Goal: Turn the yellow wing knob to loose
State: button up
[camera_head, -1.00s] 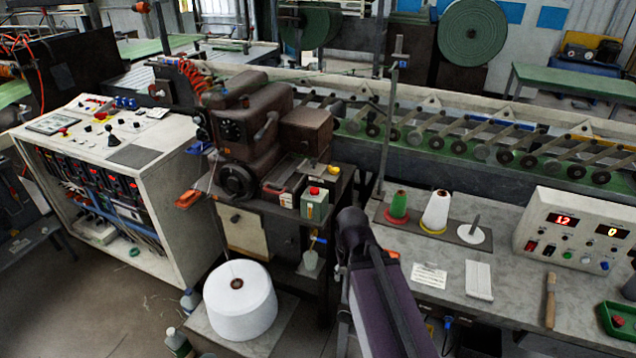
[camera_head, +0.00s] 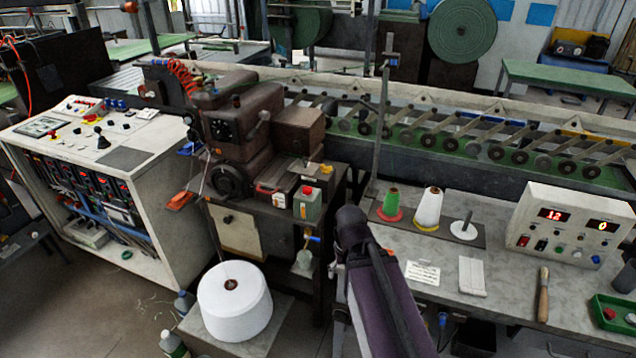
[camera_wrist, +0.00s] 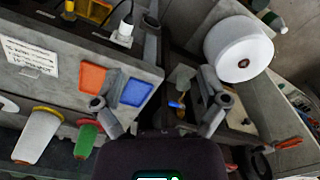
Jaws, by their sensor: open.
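A small yellow knob-like part (camera_head: 326,169) sits on the brown sewing machine's table, beside a green box with a red cap; it is too small to make out its wing shape or setting. My arm rises from the lower middle in the head view, right of the machine stand; its jaws are hidden there. In the wrist view my gripper (camera_wrist: 153,90) is open and empty, its two fingers spread wide. Between the fingers show the stand's side and a blue valve handle (camera_wrist: 176,104) with a yellowish fitting below it. I cannot identify the yellow knob in the wrist view.
The brown sewing machine (camera_head: 240,130) stands behind a white thread cone (camera_head: 234,300). A grey bench at the right holds thread spools (camera_head: 428,208), a display box (camera_head: 568,222), a wood-handled tool (camera_head: 543,295) and a green tray (camera_head: 612,328). A control cabinet (camera_head: 100,180) stands left.

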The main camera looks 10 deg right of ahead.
aim_at(325, 170)
jog(key=k, duration=1.3)
jog(key=z, duration=0.4)
jog(key=i, duration=1.85)
jog(key=u, duration=0.6)
